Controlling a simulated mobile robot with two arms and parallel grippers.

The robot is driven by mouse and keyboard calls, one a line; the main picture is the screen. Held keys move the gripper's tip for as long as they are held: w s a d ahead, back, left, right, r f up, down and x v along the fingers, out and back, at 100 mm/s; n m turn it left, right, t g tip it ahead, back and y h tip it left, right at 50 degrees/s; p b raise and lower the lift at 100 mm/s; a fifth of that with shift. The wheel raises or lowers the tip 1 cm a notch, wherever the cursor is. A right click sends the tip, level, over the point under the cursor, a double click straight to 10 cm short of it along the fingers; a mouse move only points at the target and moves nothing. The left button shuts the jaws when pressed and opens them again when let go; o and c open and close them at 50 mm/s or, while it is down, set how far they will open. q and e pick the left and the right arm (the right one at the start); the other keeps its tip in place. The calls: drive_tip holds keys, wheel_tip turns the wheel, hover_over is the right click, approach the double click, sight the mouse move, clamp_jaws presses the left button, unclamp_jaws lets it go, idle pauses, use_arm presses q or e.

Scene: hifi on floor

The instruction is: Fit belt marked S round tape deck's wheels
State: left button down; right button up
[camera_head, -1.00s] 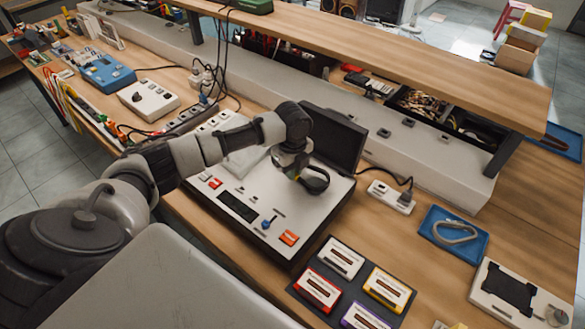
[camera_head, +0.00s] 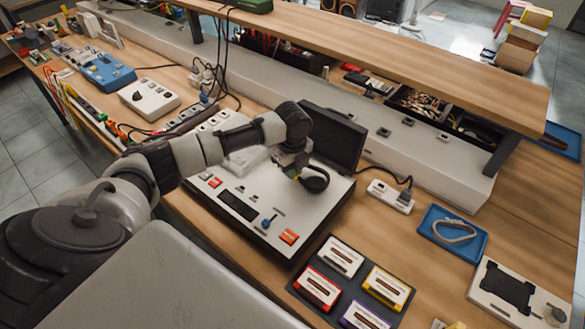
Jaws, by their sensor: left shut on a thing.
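The tape deck (camera_head: 238,208) is a pale box with a dark display, an orange button and a raised dark lid (camera_head: 333,135). My left gripper (camera_head: 296,172) is over its upper right part, shut on a dark loop (camera_head: 317,182) that looks like a belt. I cannot read an S on it. The wheels are not clearly visible, and I cannot tell whether the loop touches the deck. A grey loop (camera_head: 455,231) lies on a blue tray (camera_head: 430,218) to the right. My right gripper is not in view.
Several cassettes sit on a dark mat (camera_head: 309,274) in front of the deck. A white power strip (camera_head: 391,196) lies right of it. A pale device (camera_head: 490,295) is at the lower right. A wooden shelf (camera_head: 400,65) runs above the back. Bare bench shows around the tray.

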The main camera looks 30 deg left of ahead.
use_arm(q)
drive_tip(key=shift+f, duration=0.25)
idle(0.3)
drive_tip(key=shift+f, duration=0.2)
idle(0.7)
drive_tip(key=c, duration=1.1)
unclamp_jaws()
drive_tip(key=shift+r, duration=0.1)
wheel_tip(320, 180, up, 10)
drive_tip(key=shift+f+b, duration=0.25)
drive_tip(key=shift+b, duration=0.4)
wheel_tip(320, 180, up, 7)
drive_tip(key=p, duration=0.8)
drive_tip(key=shift+r, duration=0.1)
